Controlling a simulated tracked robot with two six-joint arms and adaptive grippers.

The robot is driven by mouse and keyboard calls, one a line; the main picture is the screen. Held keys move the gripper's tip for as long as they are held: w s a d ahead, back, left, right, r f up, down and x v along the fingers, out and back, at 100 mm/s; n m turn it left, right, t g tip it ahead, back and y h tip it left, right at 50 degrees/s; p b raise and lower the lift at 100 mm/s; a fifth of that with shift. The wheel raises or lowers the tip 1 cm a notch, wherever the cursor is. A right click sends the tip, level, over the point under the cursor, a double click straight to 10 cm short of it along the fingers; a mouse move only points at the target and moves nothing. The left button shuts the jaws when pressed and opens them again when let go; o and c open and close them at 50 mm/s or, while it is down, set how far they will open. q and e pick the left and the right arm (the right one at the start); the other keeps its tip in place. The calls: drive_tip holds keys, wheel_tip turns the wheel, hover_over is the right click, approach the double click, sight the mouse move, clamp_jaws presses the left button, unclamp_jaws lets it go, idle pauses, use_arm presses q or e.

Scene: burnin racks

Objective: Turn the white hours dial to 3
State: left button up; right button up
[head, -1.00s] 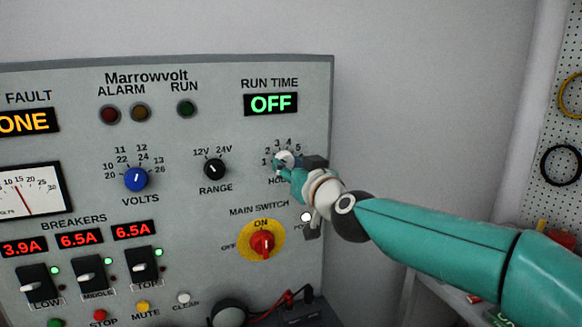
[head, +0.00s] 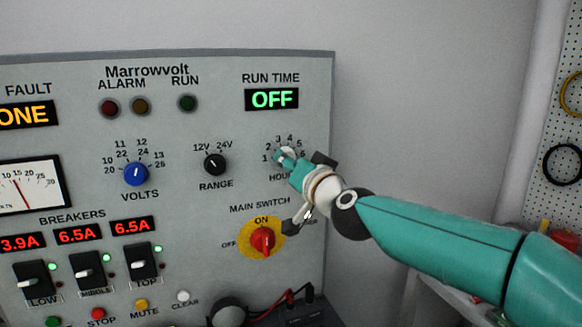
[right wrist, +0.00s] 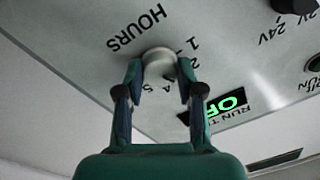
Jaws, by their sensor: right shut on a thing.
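The white hours dial (head: 289,152) is on the right side of the grey panel, with numbers arched around it. My right gripper (head: 285,158) is shut on the dial, and its fingers and wrist hide part of it and some of the numbers. In the right wrist view the white dial (right wrist: 158,60) sits between the two fingertips (right wrist: 160,75), one on each side. The dial's pointer cannot be made out. The green RUN TIME display (head: 272,99) reads OFF. My left gripper is not in view.
The black range knob (head: 215,164) and blue volts knob (head: 136,174) are to the left of the dial. The red main switch (head: 262,241) on its yellow plate is just below my right wrist.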

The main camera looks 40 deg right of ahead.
drive_tip(key=shift+f+m, duration=0.1)
drive_tip(key=shift+m, duration=0.5)
drive_tip(key=o, duration=1.2)
drive_tip(key=shift+c, duration=0.2)
drive_tip(key=s+a, duration=0.2)
drive_tip(key=s, duration=0.9)
drive_tip(key=shift+s+a+f, duration=0.15)
drive_tip(key=shift+s+f, duration=0.05)
drive_tip(key=shift+s, duration=0.15)
